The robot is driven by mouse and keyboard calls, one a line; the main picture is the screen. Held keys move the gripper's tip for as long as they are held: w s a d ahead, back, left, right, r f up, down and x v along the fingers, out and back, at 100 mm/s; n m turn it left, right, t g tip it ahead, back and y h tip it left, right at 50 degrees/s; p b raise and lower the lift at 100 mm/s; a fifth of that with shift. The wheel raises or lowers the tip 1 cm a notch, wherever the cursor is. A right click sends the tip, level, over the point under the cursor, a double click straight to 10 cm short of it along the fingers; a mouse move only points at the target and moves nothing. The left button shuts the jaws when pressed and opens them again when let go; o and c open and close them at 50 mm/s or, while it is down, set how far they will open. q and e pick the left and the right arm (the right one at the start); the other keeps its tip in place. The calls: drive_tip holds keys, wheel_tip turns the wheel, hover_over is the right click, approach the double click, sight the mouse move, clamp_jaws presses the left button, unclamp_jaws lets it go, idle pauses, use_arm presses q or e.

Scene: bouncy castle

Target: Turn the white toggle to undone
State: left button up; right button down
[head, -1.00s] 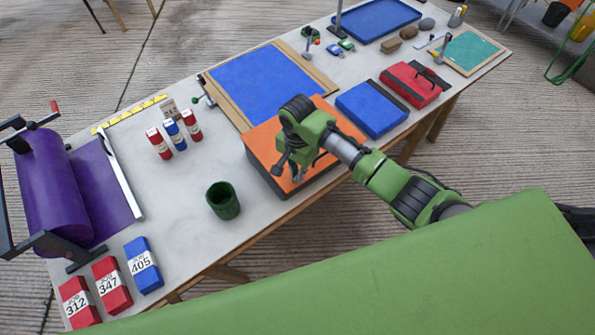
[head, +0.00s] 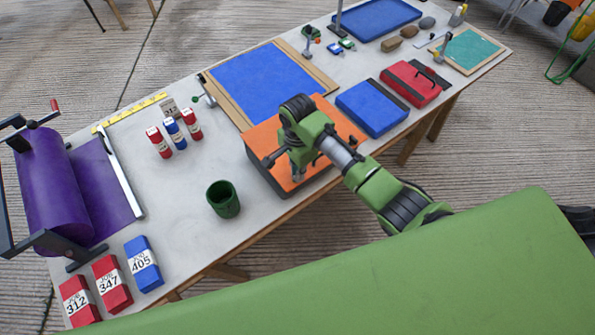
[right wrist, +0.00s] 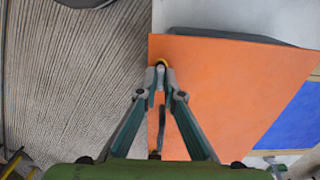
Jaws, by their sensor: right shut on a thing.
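The orange case (head: 262,142) lies on the long table near its front edge. My right gripper (head: 297,176) is low over the front part of its orange top. In the right wrist view the case's orange top (right wrist: 230,90) fills the middle and right. There my right gripper (right wrist: 160,70) has its fingertips together at the case's edge, shut on a small pale piece with a yellowish rim, which looks like the white toggle (right wrist: 161,63). The fingers hide most of it, and its angle cannot be told. My left gripper is not in view.
A blue case (head: 370,108) and a red case (head: 408,84) lie to the right. A blue sheet on a wooden board (head: 265,82) is behind. A dark green cup (head: 223,199) stands to the left. Bare tabletop (head: 180,200) lies around the cup.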

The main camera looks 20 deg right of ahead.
drive_tip(key=shift+w+d+r, duration=0.1)
drive_tip(key=shift+w+r, duration=0.05)
drive_tip(key=shift+w, duration=0.05)
drive_tip(key=c, duration=2.2)
unclamp_jaws()
drive_tip(key=shift+s, duration=0.1)
wheel_tip(320, 180, up, 12)
drive_tip(key=shift+f, duration=0.1)
